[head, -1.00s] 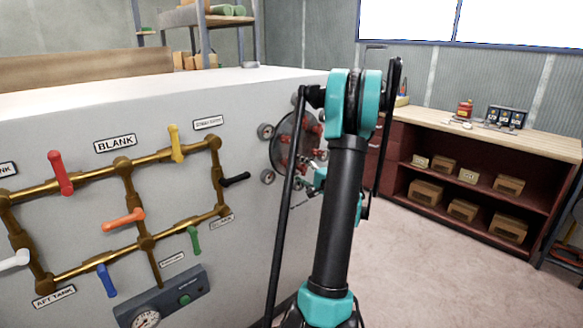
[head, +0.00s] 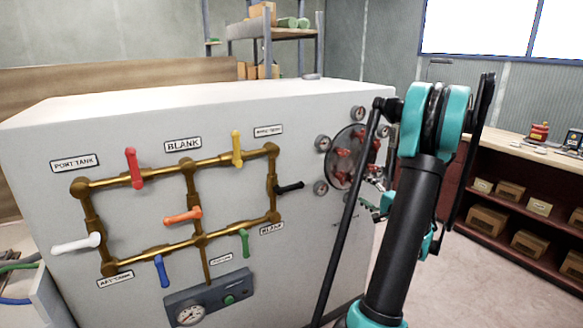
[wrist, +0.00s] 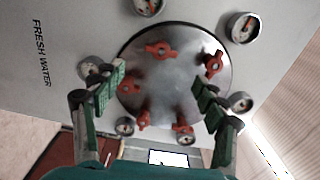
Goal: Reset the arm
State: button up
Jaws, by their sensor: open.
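My gripper (wrist: 160,84) is open and empty in the wrist view, its two green-padded fingers spread apart in front of a round metal cover (wrist: 180,78) with several red wing knobs. I cannot tell whether either finger touches the cover. In the head view my gripper (head: 384,206) shows small and partly hidden behind my arm (head: 408,225), close to the end face of the white cabinet. The same cover (head: 357,143) is partly hidden by my arm's dark rod.
The white cabinet (head: 60,130) carries brass pipes with coloured levers and a gauge box (head: 210,298). Several gauges surround the cover, one at its upper right (wrist: 243,27). A red workbench (head: 510,205) stands at the right; open floor lies between. Hoses (head: 18,285) are at the lower left.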

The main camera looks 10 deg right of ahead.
jog(key=s+a+f+n+g, duration=0.2)
jog(key=s+a+g, duration=0.1)
jog(key=a, duration=0.5)
jog(key=s+a+f+n+g, duration=0.3)
jog(key=a, duration=0.4)
jog(key=s+a+f+n+g, duration=0.2)
jog(key=s+a+g, duration=0.15)
jog(key=a, duration=0.45)
jog(key=s+f+n+g+h, duration=0.1)
jog(key=s+f+n+h, duration=0.2)
jog(key=s, duration=0.6)
jog(key=s+a+f+n+g+h, duration=0.1)
jog(key=s+f+n+g+h, duration=0.1)
jog(key=s, duration=0.7)
jog(key=shift+a+f+n+h, duration=0.3)
jog(key=shift+f+n+h, duration=0.3)
jog(key=shift+f+n, duration=0.2)
jog(key=shift+w, duration=0.1)
